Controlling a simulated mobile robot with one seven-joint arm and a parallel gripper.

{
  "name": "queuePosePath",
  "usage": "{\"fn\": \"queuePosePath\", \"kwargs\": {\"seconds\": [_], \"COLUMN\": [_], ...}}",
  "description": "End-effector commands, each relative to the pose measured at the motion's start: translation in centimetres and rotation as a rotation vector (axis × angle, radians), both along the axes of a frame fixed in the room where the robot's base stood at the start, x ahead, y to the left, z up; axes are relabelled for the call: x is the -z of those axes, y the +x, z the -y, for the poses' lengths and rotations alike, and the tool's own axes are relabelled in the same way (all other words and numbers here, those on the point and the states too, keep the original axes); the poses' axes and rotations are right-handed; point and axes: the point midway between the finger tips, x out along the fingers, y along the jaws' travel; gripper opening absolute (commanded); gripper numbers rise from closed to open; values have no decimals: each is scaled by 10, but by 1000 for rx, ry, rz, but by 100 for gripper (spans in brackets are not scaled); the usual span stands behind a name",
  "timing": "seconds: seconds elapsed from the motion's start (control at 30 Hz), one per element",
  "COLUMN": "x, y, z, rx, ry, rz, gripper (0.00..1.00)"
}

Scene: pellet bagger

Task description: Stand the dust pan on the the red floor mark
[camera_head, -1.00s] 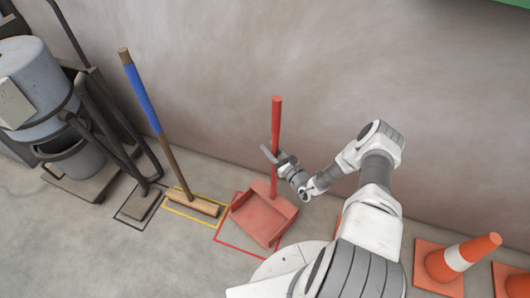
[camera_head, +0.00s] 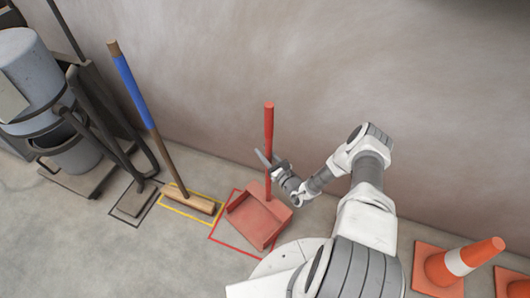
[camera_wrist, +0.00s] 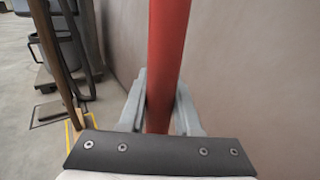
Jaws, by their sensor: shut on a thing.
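The red dust pan (camera_head: 259,221) stands upright on the floor, its long handle pointing up in front of the wall. Its pan lies over the red floor mark (camera_head: 223,243), whose outline shows at the left and front; the right part of the outline is hidden or cut by the pan and my arm. My gripper (camera_head: 270,166) is shut on the handle, which also shows between its fingers in the wrist view (camera_wrist: 167,65). I cannot tell whether the pan presses fully on the floor.
A broom (camera_head: 190,201) stands in a yellow mark left of the dust pan. A dark-handled tool (camera_head: 134,198) stands in a black mark beyond it, beside a grey machine (camera_head: 45,85). Orange cones (camera_head: 452,265) stand at the right. The wall is close behind.

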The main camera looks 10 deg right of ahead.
Motion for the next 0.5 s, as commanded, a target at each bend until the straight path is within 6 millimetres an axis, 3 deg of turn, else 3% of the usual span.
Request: {"fn": "queuePosePath", "kwargs": {"seconds": [0.17,0.2,0.33,0.5], "x": [2,2,2,2], "y": [1,0,0,0], "z": [0,0,0,0], "rx": [1,0,0,0], "ry": [2,0,0,1], "rz": [2,0,0,0], "gripper": [0,37,61,62]}}
